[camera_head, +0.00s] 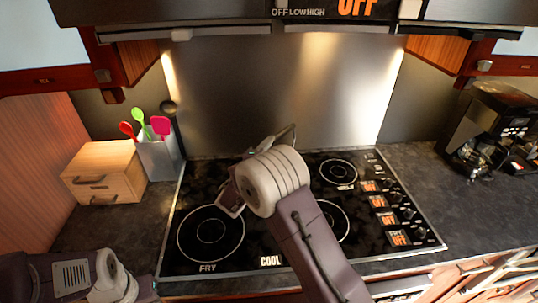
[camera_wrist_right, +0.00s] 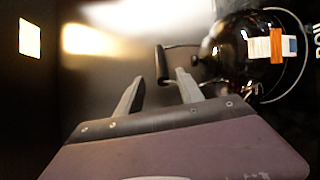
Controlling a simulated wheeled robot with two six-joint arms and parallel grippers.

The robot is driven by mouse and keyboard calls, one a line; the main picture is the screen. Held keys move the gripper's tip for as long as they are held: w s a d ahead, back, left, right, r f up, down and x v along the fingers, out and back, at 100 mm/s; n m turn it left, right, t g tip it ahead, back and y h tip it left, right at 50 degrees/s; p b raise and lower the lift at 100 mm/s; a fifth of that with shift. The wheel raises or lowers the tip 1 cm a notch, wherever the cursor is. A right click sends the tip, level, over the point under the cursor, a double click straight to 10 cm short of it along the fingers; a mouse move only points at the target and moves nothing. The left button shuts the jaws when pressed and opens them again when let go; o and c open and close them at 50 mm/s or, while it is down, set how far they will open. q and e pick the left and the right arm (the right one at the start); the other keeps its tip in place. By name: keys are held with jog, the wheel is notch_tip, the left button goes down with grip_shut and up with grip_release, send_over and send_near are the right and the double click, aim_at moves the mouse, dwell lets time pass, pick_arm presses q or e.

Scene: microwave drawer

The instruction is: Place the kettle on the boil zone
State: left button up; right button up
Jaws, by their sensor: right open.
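The kettle (camera_wrist_right: 232,52) is dark and glossy with an orange and white label, and shows in the right wrist view at the upper right. It appears to stand within a pale burner ring (camera_wrist_right: 306,50), next to lettering at the right edge that seems to begin BOIL. Its black handle (camera_wrist_right: 162,62) reaches between the tips of my right gripper (camera_wrist_right: 160,76), which is open; I see no grip on it. In the head view my right wrist (camera_head: 272,180) is over the rear left of the cooktop and hides the kettle and that zone. My left gripper's fingers are out of sight.
The black cooktop (camera_head: 262,246) has a front left FRY ring (camera_head: 210,234), more rings at right, and OFF panels with knobs (camera_head: 390,219). A wooden drawer box (camera_head: 105,160) and a utensil holder (camera_head: 158,158) stand left, a coffee maker (camera_head: 485,125) right. The hood overhangs above.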

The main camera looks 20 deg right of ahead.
jog(key=shift+s+a, duration=0.4)
jog(key=shift+s, duration=0.05)
jog(key=s+d+f+m+g, duration=0.3)
jog(key=s+d+f+g, duration=0.35)
jog(key=s, duration=0.35)
jog(key=s+a+f+m+g+y, duration=0.1)
jog(key=s+f+g+y, duration=0.1)
jog(key=s, duration=0.3)
jog(key=s+a+f+m+g+y, duration=0.1)
jog(key=s+f+m+g+y, duration=0.1)
jog(key=s, duration=0.3)
jog(key=s+a+f+m+g+y, duration=0.1)
jog(key=s+a+f+g+y, duration=0.1)
jog(key=s, duration=0.4)
jog(key=shift+f+y, duration=0.3)
jog(key=s+a, duration=0.1)
jog(key=a+m+y, duration=0.1)
jog(key=s+a+y, duration=0.1)
jog(key=shift+s+a+f+m+g, duration=0.2)
jog(key=shift+s+f+m+g, duration=0.1)
jog(key=shift+f+m, duration=0.1)
jog(key=a+y, duration=0.1)
jog(key=a+m+y, duration=0.1)
jog(key=a+m+t, duration=0.1)
jog(key=a, duration=0.1)
jog(key=shift+s+y, duration=0.4)
jog(key=shift+w+a+r+m+t+y, duration=0.1)
jog(key=shift+a+m+t+y, duration=0.2)
jog(key=shift+a+m, duration=0.1)
